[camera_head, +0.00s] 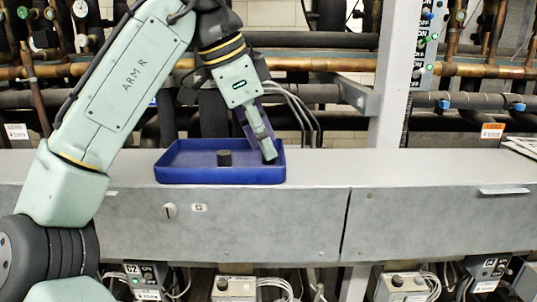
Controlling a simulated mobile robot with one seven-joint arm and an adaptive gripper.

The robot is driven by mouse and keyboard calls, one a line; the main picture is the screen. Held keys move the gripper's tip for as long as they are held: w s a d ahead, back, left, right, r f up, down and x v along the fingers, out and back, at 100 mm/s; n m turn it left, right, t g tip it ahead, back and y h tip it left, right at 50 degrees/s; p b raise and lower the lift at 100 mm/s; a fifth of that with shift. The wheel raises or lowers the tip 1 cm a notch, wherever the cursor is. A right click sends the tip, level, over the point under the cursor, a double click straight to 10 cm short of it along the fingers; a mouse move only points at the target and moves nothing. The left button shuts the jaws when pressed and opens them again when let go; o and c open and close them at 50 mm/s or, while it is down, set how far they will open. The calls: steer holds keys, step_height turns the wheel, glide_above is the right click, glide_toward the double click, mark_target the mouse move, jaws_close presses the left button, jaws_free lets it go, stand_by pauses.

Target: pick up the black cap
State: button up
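The black cap (224,158) is a small dark cylinder standing upright in the blue tray (220,175), near the tray's middle. My gripper (269,157) points down into the right part of the tray, to the right of the cap and apart from it. I see its fingers nearly edge-on, one over the other, so the gap between them is hidden. Nothing shows held at the fingertips. I cannot tell whether the fingertips touch the tray.
The tray sits on a grey metal ledge (420,200), with free room to its right. A grey upright post (394,75) with a switch panel (426,45) stands to the right. Pipes (310,62) run behind the ledge. Papers (520,146) lie at the far right.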

steer(key=shift+x, duration=0.8)
steer(key=c, duration=0.5)
steer(key=shift+c, duration=0.2)
steer(key=shift+r, duration=0.15)
